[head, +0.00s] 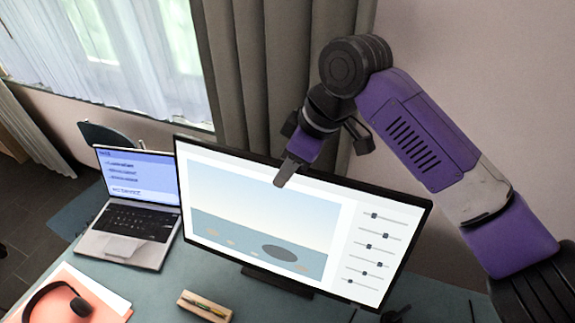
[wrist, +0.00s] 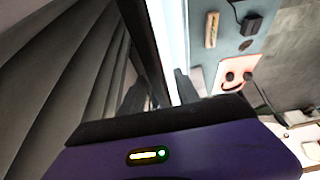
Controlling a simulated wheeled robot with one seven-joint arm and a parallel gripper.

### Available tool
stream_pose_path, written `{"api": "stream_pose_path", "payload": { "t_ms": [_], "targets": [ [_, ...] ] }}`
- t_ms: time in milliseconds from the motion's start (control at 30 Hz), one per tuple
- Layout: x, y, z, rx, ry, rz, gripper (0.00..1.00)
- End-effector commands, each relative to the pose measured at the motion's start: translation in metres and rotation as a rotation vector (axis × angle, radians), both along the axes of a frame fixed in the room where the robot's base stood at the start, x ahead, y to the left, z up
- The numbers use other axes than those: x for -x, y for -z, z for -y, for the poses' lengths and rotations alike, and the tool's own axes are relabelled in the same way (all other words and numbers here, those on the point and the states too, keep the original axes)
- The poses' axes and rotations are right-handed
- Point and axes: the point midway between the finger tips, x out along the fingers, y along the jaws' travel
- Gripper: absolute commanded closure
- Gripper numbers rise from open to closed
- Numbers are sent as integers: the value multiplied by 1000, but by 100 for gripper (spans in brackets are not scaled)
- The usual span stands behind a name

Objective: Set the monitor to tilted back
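The monitor (head: 262,217) stands on the desk in the middle of the head view, its lit screen facing my camera. I cannot tell its exact tilt. My gripper (head: 286,171) is at the middle of its top edge, with one finger in front of the screen. The other finger is hidden behind the monitor in the head view. In the wrist view my gripper (wrist: 158,90) has its fingers apart, one on each side of the monitor's dark top edge (wrist: 143,40). A gap shows between the front finger and that edge.
An open laptop (head: 127,221) stands left of the monitor. Headphones (head: 58,296) lie on a pink folder (head: 100,299) at the front left. A wooden tray with a pen (head: 204,306) lies before the monitor. A curtain (head: 262,75) and wall are close behind it.

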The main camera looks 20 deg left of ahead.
Motion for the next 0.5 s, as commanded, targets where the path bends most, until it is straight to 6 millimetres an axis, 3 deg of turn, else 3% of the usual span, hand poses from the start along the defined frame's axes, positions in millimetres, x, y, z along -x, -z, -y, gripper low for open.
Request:
{"api": "stream_pose_path", "payload": {
  "t_ms": [267,500],
  "targets": [
    [0,-4,1,0,-1,-1,62],
    [-1,-34,14,-2,-1,2,62]
  ]
}}
